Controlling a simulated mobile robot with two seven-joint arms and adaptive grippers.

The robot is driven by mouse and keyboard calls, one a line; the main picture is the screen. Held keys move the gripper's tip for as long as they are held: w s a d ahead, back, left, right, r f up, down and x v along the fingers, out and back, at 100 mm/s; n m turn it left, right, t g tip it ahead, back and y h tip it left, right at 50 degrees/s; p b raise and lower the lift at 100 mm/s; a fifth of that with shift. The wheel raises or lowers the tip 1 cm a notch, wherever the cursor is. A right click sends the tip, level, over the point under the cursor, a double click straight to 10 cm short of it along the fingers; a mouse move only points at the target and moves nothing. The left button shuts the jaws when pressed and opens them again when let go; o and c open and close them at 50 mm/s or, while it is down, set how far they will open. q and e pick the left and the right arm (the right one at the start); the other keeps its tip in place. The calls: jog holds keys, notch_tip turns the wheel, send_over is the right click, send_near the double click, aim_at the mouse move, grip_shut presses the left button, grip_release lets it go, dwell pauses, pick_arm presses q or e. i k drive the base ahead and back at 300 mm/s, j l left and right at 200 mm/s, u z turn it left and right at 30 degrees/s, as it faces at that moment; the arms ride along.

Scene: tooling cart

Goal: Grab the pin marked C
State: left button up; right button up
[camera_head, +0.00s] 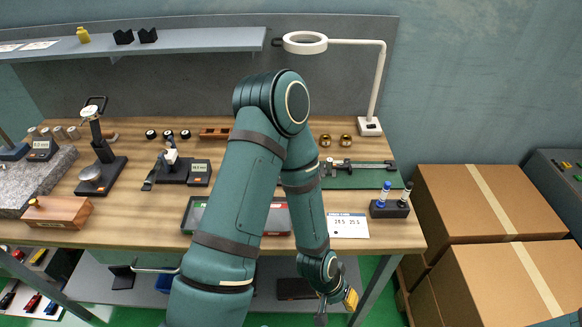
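I cannot read a letter C on either. My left arm rises through the middle of the view and bends down over the front edge. Its gripper (336,303) hangs below the bench top, in front of it and lower left of the block. A yellow piece shows at the gripper; I cannot tell whether it is held or part of it. My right gripper is out of view.
A white card (348,226) lies left of the pin block. A green mat (358,177) with calipers (360,166) lies behind. A lamp (369,125) stands at the back right. Cardboard boxes (490,203) are stacked right of the bench. My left arm hides part of a tray (196,214).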

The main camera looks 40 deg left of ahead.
aim_at(329, 161)
jog(key=k+j+u, duration=0.1)
jog(key=u, duration=0.25)
jog(key=k+j+u, duration=0.15)
jog(key=u, duration=0.2)
jog(key=l+z, duration=0.1)
